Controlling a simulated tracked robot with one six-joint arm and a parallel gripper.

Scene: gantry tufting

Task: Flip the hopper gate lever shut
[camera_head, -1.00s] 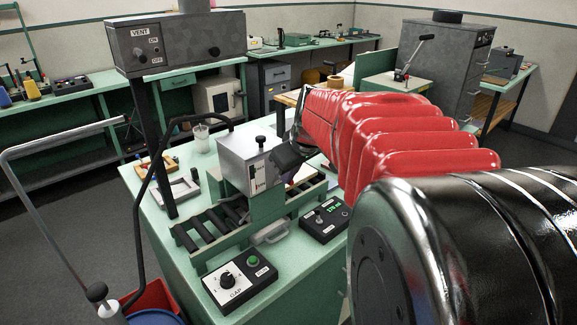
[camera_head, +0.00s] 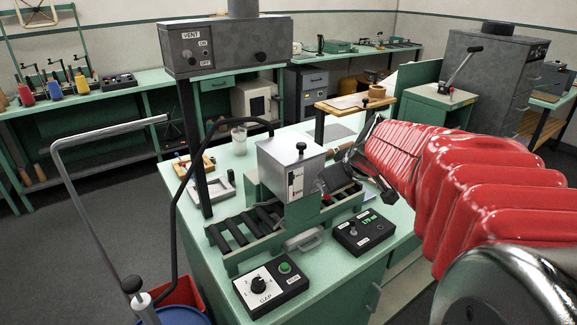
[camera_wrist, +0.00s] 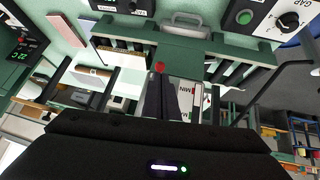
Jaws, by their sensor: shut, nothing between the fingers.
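The hopper is a silver box (camera_head: 288,165) with a black knob on top, standing over a short roller conveyor on the green bench. In the wrist view its face with the MIN label (camera_wrist: 186,98) is close beside the fingers. A small red knob (camera_wrist: 160,66), apparently the gate lever's tip, shows just past the fingertips; its lever arm is hidden. My gripper (camera_wrist: 160,80) is shut and empty, close to the knob; I cannot tell whether they touch. In the head view my gripper (camera_head: 328,186) is at the hopper's right side, its fingers hard to make out.
A GAP dial box (camera_head: 270,290) and a box with a green readout (camera_head: 364,232) sit in front of the conveyor. A grey VENT box (camera_head: 222,45) stands on posts behind left. A bent metal rail (camera_head: 85,200) rises at left. A white cup (camera_head: 239,138) stands behind the hopper.

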